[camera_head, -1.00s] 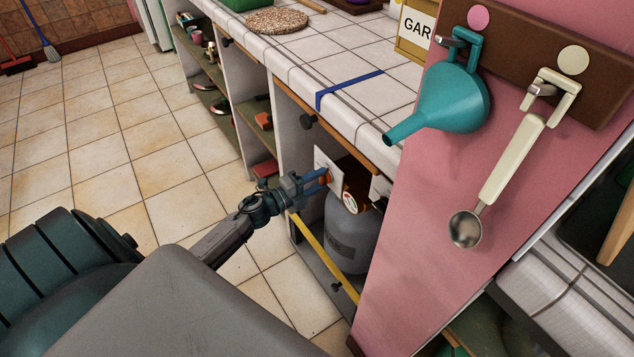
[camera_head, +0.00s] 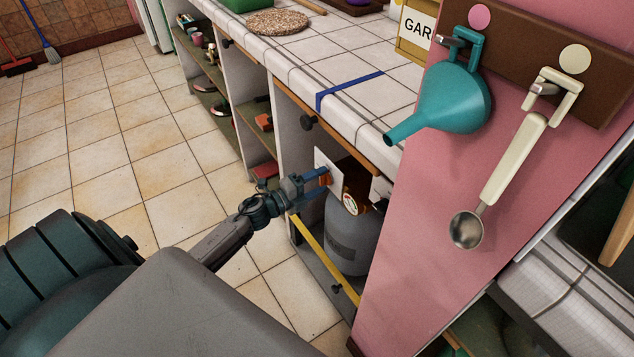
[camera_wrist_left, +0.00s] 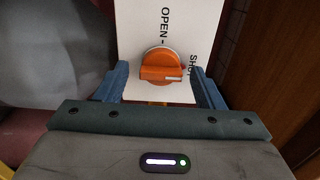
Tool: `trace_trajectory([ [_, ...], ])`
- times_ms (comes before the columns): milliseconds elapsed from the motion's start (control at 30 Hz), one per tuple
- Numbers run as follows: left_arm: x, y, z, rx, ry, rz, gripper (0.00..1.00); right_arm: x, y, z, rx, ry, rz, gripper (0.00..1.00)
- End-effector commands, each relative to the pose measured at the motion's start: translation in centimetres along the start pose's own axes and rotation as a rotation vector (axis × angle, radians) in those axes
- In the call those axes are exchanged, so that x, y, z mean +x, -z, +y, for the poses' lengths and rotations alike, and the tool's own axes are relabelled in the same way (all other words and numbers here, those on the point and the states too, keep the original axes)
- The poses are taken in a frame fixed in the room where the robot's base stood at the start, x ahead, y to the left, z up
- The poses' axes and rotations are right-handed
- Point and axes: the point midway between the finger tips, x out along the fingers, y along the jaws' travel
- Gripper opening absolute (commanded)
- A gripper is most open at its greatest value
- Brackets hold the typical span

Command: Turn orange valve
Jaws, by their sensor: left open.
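The orange valve (camera_wrist_left: 161,66) is a round knob with a raised grip on a white plate (camera_wrist_left: 187,20) marked OPEN and, partly hidden, a word starting SH. A pale line on the knob points right, toward the SH side. My left gripper (camera_wrist_left: 162,82) is open, with one blue finger on each side of the valve; I cannot tell whether they touch it. In the head view my left gripper (camera_head: 316,178) reaches to the plate beside the gas cylinder (camera_head: 350,238), and a bit of orange shows at its fingertips. My right gripper is not in view.
The tiled counter (camera_head: 330,60) lies above the cylinder's compartment. A yellow strip (camera_head: 325,258) crosses its front. A pink wall (camera_head: 410,240) with a teal funnel (camera_head: 452,98) and a hanging scoop (camera_head: 512,165) stands to the right.

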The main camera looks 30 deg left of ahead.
Motion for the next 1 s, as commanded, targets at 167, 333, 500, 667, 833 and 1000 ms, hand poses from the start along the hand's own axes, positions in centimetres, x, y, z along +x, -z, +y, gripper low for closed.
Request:
trace_trajectory([
  [167, -0.6, 0.0, 0.1, -0.001, -0.001, 0.0, 0.62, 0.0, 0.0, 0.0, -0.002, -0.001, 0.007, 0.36],
  [333, -3.1, 0.0, 0.2, 0.001, -0.004, 0.001, 0.62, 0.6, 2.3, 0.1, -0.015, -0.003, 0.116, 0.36],
  [500, -6.2, 0.0, 0.2, 0.0, -0.004, 0.002, 0.62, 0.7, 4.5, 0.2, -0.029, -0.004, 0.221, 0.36],
  [667, -8.5, 0.0, 0.1, -0.001, -0.004, 0.001, 0.62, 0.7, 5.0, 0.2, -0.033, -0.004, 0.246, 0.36],
  [833, -10.1, 0.0, 0.0, 0.0, -0.002, 0.002, 0.62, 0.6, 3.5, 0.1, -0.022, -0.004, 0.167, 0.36],
  [1000, -10.8, 0.0, 0.0, -0.001, 0.0, 0.0, 0.62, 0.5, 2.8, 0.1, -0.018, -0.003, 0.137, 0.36],
])
